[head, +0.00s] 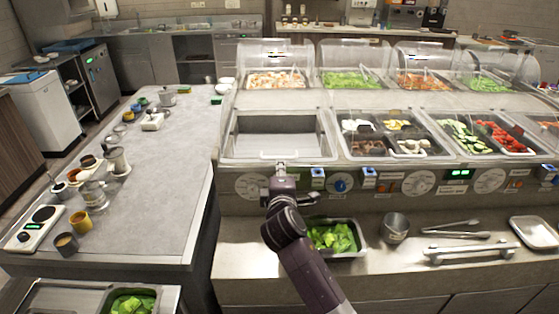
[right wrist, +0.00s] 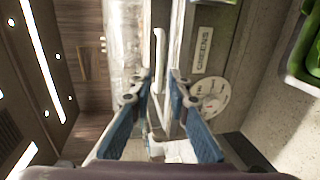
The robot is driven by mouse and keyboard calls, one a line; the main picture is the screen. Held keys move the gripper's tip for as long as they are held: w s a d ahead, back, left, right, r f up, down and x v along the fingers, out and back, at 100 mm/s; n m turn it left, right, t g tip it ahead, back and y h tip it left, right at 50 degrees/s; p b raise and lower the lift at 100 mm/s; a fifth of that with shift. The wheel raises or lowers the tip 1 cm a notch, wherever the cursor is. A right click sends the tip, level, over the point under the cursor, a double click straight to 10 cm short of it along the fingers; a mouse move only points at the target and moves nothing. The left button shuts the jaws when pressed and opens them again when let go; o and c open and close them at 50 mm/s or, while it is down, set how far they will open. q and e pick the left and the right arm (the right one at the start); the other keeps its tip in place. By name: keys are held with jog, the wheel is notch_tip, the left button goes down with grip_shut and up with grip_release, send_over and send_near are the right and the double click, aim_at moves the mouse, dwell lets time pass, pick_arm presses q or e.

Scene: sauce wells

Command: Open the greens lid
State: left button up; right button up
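The greens lid (head: 308,150) is a clear cover lying shut over the front-left well, which looks empty. In the right wrist view its clear panel (right wrist: 122,45) and pale handle bar (right wrist: 159,50) show beside a GREENS label (right wrist: 203,49). My right gripper (head: 281,168) is at the front edge of this well. In the right wrist view the right gripper (right wrist: 159,88) has its blue-padded fingers apart, with the handle bar ahead in line with the gap. Nothing is held. I cannot tell whether the fingers touch the bar. My left gripper is not in view.
A tray of greens (head: 335,237) and a metal pot (head: 395,228) stand on the lower front counter, with tongs (head: 450,226) to the right. Domed clear covers (head: 350,52) stand over the rear food trays. Knobs (head: 340,185) line the front panel.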

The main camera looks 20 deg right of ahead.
jog(key=p+x, duration=0.1)
jog(key=x, duration=0.6)
jog(key=shift+w+d, duration=0.1)
jog(key=shift+d, duration=0.05)
jog(key=shift+c, duration=0.3)
grip_shut()
